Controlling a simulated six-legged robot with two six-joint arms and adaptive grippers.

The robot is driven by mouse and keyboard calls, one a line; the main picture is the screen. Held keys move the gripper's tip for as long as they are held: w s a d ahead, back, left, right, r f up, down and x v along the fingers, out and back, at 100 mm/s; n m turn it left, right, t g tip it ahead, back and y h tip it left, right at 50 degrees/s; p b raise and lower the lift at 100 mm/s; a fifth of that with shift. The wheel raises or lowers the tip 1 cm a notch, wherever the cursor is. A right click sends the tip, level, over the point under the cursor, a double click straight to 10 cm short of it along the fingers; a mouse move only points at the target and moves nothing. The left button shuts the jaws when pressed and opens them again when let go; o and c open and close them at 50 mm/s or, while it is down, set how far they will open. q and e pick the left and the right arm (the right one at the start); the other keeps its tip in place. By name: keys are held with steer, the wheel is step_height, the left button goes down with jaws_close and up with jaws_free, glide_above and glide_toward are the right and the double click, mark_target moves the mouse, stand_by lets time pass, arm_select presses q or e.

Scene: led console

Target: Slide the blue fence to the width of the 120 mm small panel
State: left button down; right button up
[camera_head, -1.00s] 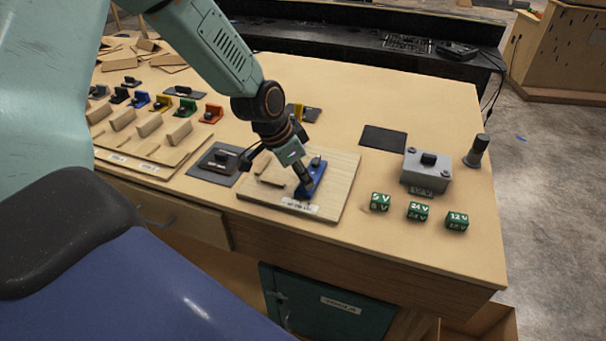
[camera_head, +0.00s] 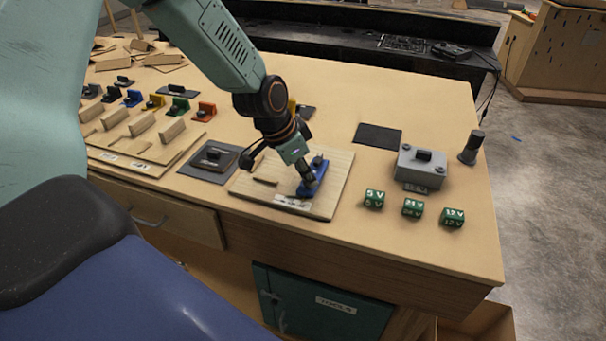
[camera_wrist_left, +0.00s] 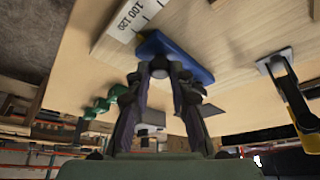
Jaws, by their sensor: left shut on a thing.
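The blue fence (camera_head: 318,174) stands on a light wooden board (camera_head: 335,185) on the bench. My left gripper (camera_head: 308,177) reaches down onto it and is shut on its upper part. In the left wrist view the fingertips (camera_wrist_left: 160,70) meet at the blue fence (camera_wrist_left: 190,58). A white scale (camera_wrist_left: 130,14) beside the fence reads 100 and 120, with the fence's end close to the 120 side. I cannot tell which piece is the 120 mm panel. My right gripper is not in view.
A dark pad with a device (camera_head: 213,157) lies left of the board. Green voltage blocks (camera_head: 412,207) and a grey box (camera_head: 421,168) stand to the right. Coloured brackets and wooden pieces fill the left side. The bench is clear behind the grey box.

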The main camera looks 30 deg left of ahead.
arm_select(q)
steer(key=c, duration=1.6)
jaws_free()
steer(key=shift+s+d+f, duration=0.1)
steer(key=shift+s+f, duration=0.05)
steer(key=shift+s, duration=0.05)
steer(key=shift+c, duration=0.2)
steer(key=o, duration=0.5)
steer(key=shift+d, duration=0.15)
steer(key=shift+c, duration=0.2)
steer(key=shift+w, duration=0.1)
steer(key=shift+a, duration=0.3)
steer(key=shift+r, duration=0.7)
steer(key=v, duration=1.1)
steer(key=shift+s+f, duration=0.15)
steer(key=shift+s, duration=0.1)
